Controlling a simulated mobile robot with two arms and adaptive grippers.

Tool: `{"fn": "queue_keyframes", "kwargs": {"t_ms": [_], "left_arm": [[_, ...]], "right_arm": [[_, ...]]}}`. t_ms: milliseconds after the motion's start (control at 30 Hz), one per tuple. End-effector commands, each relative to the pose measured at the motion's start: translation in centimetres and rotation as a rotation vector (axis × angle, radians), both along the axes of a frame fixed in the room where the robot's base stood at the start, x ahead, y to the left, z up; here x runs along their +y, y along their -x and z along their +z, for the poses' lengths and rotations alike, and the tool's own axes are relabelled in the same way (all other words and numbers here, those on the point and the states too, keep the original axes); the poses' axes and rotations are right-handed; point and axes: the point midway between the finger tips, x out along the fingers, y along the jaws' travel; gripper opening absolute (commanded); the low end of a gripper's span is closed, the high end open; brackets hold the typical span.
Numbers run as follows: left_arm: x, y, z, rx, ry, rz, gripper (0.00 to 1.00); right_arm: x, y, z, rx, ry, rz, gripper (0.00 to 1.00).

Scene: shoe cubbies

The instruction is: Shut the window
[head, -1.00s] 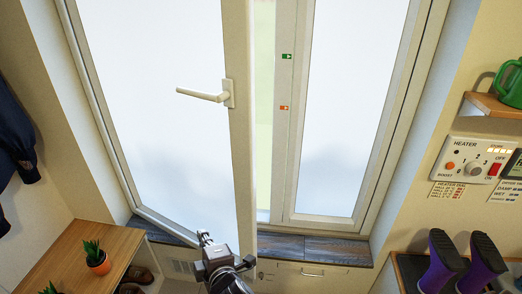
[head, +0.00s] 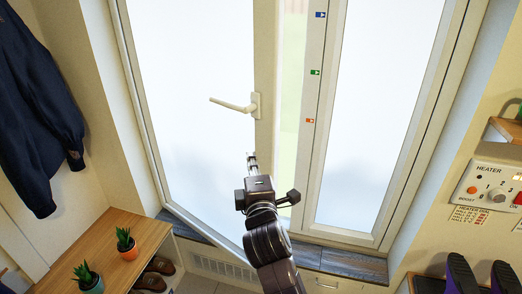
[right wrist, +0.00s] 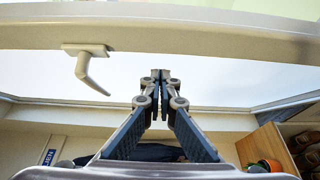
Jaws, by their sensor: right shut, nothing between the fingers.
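The window's left sash (head: 190,75) is a pale frosted panel standing ajar, with a narrow strip of greenish outside showing between its edge and the middle post (head: 313,120). Its cream handle (head: 232,105) points left, lying nearly level in the head view; it also shows in the right wrist view (right wrist: 88,62). My right gripper (head: 252,158) is shut and empty, in front of the sash near its free edge and below the handle. In the right wrist view the closed fingertips (right wrist: 160,76) appear just below the sash's edge frame (right wrist: 210,40); contact is unclear. My left gripper is out of view.
The right pane (head: 375,100) sits in its frame. Coloured stickers mark the middle post. A wooden shelf (head: 110,240) with potted plants and shoes stands at lower left, beneath a dark jacket (head: 35,110). A heater panel (head: 495,190) and purple boots (head: 462,275) are at right.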

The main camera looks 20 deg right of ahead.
Motion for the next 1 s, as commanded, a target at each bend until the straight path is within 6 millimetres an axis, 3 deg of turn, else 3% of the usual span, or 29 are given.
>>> {"fn": "queue_keyframes", "kwargs": {"t_ms": [300, 767, 1000], "left_arm": [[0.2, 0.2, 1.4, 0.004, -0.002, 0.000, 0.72], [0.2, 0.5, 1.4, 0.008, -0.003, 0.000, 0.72], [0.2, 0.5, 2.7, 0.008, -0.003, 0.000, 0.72]], "right_arm": [[-3.0, -2.4, 0.0, 0.001, 0.000, 0.000, 0.00], [-3.4, -2.7, 0.0, -0.001, 0.002, 0.003, 0.00], [-5.0, -4.9, 0.0, -0.004, 0.019, 0.062, 0.00]]}}
